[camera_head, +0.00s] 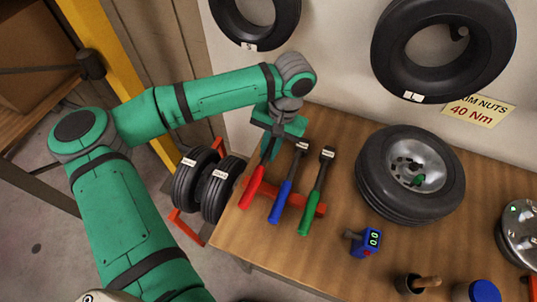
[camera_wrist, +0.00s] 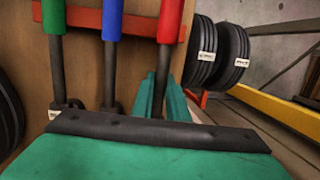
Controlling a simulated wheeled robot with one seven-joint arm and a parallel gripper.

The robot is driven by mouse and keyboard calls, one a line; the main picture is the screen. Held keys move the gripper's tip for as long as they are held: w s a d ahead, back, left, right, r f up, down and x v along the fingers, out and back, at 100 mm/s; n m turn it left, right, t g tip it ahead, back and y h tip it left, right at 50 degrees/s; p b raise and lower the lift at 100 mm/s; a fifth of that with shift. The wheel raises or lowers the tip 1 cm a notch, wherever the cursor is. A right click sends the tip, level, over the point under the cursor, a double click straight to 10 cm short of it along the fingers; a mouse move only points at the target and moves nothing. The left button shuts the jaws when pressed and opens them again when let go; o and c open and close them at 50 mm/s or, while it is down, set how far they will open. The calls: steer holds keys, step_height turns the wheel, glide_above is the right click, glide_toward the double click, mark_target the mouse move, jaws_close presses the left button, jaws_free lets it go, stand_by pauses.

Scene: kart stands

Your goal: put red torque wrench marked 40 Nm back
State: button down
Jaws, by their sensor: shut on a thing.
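The red torque wrench (camera_head: 252,188) lies at the left of a row of three wrenches on the wooden bench, its red handle over the red rack (camera_head: 321,208). My gripper (camera_head: 270,143) is shut on its dark shaft near the head end. The wrist view shows the green fingers (camera_wrist: 161,95) around that shaft, with the red handle (camera_wrist: 171,22) beyond. Its head and any marking are hidden by my gripper. I cannot tell whether the handle rests on the rack or hangs just above it.
A blue wrench (camera_head: 283,196) and a green wrench (camera_head: 315,200) lie close to the right. A blue digital gauge (camera_head: 366,241), a wheel (camera_head: 408,177) and a "40 Nm" sign (camera_head: 478,110) are farther right. Small tyres (camera_head: 193,180) stand left, beyond the bench edge.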

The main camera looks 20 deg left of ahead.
steer(key=shift+w+a+f, duration=0.1)
steer(key=shift+w+f, duration=0.05)
steer(key=shift+f, duration=0.05)
steer(key=shift+w+a+f, duration=0.1)
steer(key=shift+f, duration=0.8)
steer(key=shift+w+a+f, duration=0.1)
steer(key=shift+f, duration=0.75)
steer(key=shift+f, duration=0.15)
steer(key=c, duration=1.7)
jaws_free()
steer(key=shift+d, duration=0.1)
steer(key=shift+c, duration=0.2)
steer(key=v, duration=1.2)
steer(key=shift+s, duration=0.1)
